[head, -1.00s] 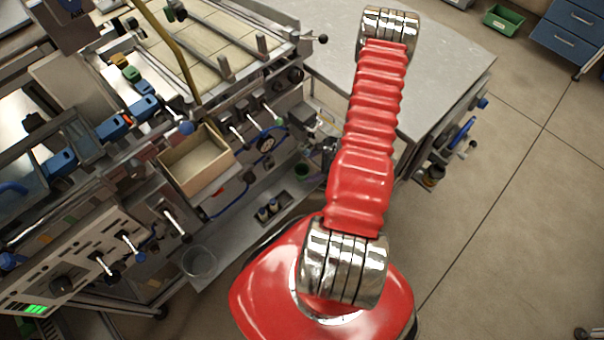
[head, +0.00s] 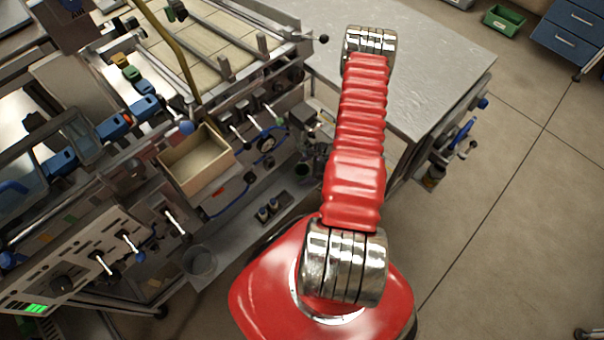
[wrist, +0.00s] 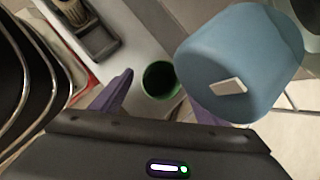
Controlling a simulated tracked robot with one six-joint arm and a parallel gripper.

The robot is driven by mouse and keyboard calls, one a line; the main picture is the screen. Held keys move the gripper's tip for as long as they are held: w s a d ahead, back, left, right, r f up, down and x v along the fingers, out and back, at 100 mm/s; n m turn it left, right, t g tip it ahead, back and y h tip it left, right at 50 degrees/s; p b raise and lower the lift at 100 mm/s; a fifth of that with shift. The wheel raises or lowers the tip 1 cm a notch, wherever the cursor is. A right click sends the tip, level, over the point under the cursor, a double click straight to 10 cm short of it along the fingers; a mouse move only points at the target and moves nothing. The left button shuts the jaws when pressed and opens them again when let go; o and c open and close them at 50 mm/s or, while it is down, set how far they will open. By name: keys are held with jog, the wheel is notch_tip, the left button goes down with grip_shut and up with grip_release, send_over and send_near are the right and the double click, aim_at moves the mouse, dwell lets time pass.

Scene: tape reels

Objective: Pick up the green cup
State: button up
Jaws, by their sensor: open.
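The green cup (wrist: 160,79) shows in the wrist view with its dark open mouth toward the camera, standing on a pale shelf. It also shows small and dark in the head view (head: 302,171), on the lower shelf left of my arm. My gripper (wrist: 160,95) is open and empty, its purple fingers on either side of the cup in the picture. The cup appears beyond the fingertips; the exact gap cannot be told. The right finger is largely hidden by a blue rounded thing (wrist: 238,55). My gripper is hidden in the head view.
The blue rounded thing with a white patch is close to the camera, right of the cup. A dark holder (wrist: 98,40) stands upper left. In the head view, a wooden box (head: 196,160), a clear container (head: 199,262) and a grey table (head: 430,50) surround the shelf.

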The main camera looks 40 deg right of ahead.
jog(key=shift+x, duration=1)
jog(key=shift+c, duration=0.6)
jog(key=c, duration=1)
